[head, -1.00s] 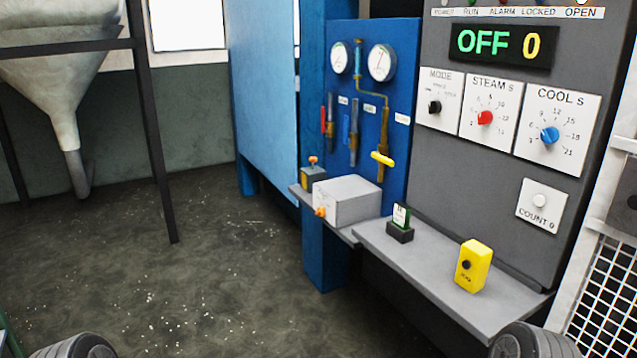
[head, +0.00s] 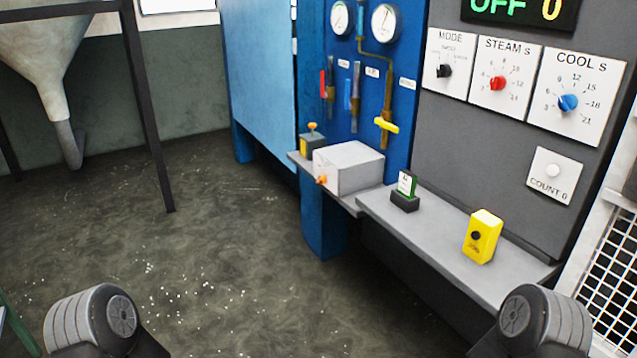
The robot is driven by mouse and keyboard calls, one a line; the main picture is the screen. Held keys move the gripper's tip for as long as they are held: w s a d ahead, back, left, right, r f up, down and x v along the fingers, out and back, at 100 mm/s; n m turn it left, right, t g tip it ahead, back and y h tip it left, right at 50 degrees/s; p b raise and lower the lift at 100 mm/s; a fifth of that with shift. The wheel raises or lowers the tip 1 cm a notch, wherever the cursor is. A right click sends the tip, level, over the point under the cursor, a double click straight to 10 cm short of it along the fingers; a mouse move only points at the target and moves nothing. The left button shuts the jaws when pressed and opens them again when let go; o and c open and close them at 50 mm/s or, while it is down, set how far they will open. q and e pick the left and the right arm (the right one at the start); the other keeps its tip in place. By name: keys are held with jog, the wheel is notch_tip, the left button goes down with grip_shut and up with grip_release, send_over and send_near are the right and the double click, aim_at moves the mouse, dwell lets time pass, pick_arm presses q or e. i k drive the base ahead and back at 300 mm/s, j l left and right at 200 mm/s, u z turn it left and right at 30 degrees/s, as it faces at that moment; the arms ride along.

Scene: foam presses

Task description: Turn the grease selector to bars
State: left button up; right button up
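No label reading grease is legible, so I cannot tell for sure which control is the grease selector. A grey box (head: 352,166) with an orange knob (head: 321,180) on its front stands on the shelf by the blue panel. Behind it is a smaller dark box (head: 312,146) with yellow on its front and an orange knob on top. A yellow box (head: 482,236) with a black knob stands at the right of the shelf; its lettering is too small to read. Neither gripper shows; only rounded parts of my arms are at the bottom corners.
The grey control panel (head: 455,140) carries MODE, STEAM and COOL knobs, a COUNT button and a display reading OFF 0. A small dark stand with a card (head: 405,192) is on the grey shelf (head: 440,228). A hopper (head: 65,50) on black legs stands left.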

aim_at(321, 179)
jog(key=i+j+z, duration=0.1)
jog(key=i+j, duration=0.25)
jog(key=i+j+z, duration=0.1)
jog(key=i+j, duration=0.25)
jog(key=j, duration=0.25)
jog(key=i+j+z, duration=0.1)
jog(key=i+j, duration=0.2)
jog(key=j, duration=0.25)
jog(key=i+j+z, duration=0.1)
jog(key=i+j, duration=0.2)
jog(key=j, duration=0.25)
jog(key=i+j, duration=0.3)
jog(key=j, duration=0.25)
jog(key=i+j+z, duration=0.15)
jog(key=i+j, duration=0.15)
jog(key=j, duration=0.25)
jog(key=i+j+z, duration=0.1)
jog(key=i+j, duration=0.15)
jog(key=j, duration=0.35)
jog(key=i+j+z, duration=0.1)
jog(key=j, duration=0.55)
jog(key=i, duration=0.1)
